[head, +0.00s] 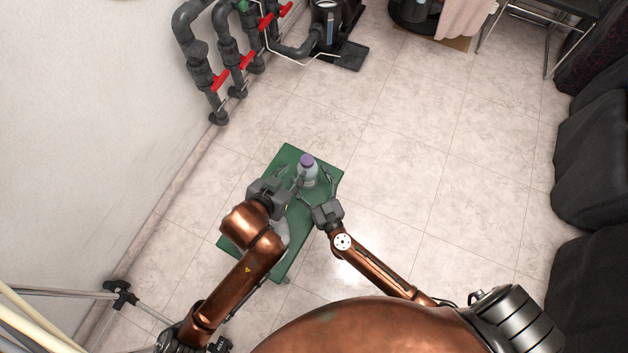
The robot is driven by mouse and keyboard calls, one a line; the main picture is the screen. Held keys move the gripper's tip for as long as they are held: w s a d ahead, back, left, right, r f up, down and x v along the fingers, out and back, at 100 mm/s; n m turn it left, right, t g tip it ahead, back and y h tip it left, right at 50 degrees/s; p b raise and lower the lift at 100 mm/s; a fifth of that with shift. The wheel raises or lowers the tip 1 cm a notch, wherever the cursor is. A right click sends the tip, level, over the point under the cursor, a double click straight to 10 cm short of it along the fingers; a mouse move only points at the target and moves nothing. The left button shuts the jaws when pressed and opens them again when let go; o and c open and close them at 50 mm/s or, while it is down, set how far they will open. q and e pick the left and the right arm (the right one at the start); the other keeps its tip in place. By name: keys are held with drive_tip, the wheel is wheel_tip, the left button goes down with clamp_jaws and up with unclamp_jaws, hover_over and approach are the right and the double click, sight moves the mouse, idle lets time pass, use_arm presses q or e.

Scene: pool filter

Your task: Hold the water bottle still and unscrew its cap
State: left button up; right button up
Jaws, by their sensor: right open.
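The water bottle (309,178) stands upright on a small green table (325,165) and has a purple cap (306,160) on top. My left gripper (290,179) is just left of the bottle, with its fingers spread apart and nothing seen between them. My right gripper (318,194) is open at the near side of the bottle, with its fingers close to the bottle's lower part. I cannot tell whether either gripper touches the bottle.
A pale object (281,233) lies on the table, partly hidden by my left arm. Grey pipes with red valve handles (220,79) stand along the left wall. Dark padded seats (597,160) line the right side. The tiled floor (440,170) right of the table is clear.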

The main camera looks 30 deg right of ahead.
drive_tip(key=shift+w, duration=0.15)
drive_tip(key=shift+c, duration=0.3)
drive_tip(key=c, duration=1.6)
drive_tip(key=o, duration=1)
drive_tip(key=shift+c, duration=0.2)
drive_tip(key=c, duration=0.7)
